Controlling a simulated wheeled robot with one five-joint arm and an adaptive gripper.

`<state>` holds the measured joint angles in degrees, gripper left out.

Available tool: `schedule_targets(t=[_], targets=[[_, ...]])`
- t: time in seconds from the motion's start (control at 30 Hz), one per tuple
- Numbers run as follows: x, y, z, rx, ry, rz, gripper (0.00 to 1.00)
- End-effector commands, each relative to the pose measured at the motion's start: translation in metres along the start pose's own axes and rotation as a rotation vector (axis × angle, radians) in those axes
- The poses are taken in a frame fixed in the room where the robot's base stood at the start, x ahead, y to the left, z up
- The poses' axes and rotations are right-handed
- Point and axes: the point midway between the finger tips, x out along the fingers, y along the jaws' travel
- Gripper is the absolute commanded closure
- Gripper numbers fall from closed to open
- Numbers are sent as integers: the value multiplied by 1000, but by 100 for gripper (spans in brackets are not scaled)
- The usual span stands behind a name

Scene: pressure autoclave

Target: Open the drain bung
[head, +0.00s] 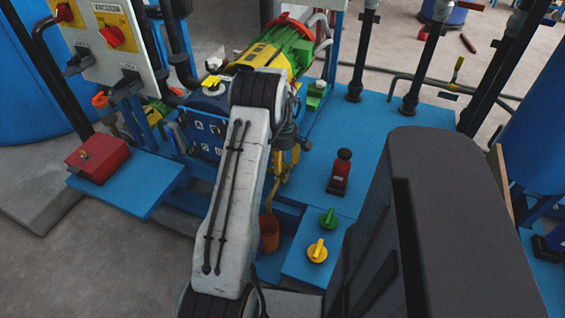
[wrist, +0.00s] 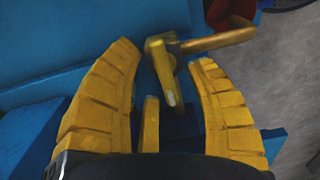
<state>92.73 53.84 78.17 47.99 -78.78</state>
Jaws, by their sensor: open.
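My gripper (wrist: 169,56) is open in the wrist view, its two ridged yellow fingers spread apart. A brass-yellow fitting with a short lever (wrist: 166,75) shows between and just beyond the fingertips. A bar or pipe (wrist: 218,41) runs from it to the right. I cannot tell for certain that this fitting is the drain bung. No contact between it and the fingers is clear. A shorter yellow piece (wrist: 151,124) stands between the fingers, lower down. In the head view my arm hides most of this area; yellow parts (head: 283,165) show beside it, possibly my gripper.
An orange-brown bucket (head: 269,233) stands low beside my arm. A yellow knob (head: 317,251), a green knob (head: 328,218) and a red bottle-like item (head: 340,173) sit on the blue platform (head: 325,120). A red box (head: 97,159) is at left.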

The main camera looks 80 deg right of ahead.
Motion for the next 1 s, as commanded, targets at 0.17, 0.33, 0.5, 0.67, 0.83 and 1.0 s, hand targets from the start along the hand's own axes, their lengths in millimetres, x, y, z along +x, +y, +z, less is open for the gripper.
schedule_targets(t=[0.17,0.33,0.5,0.67,0.83,1.0], targets=[[6,0,0,0,0,-1,50],[6,0,0,0,0,0,50],[6,0,0,0,0,0,53],[6,0,0,0,0,0,67],[6,0,0,0,0,0,83],[6,0,0,0,0,1,98]])
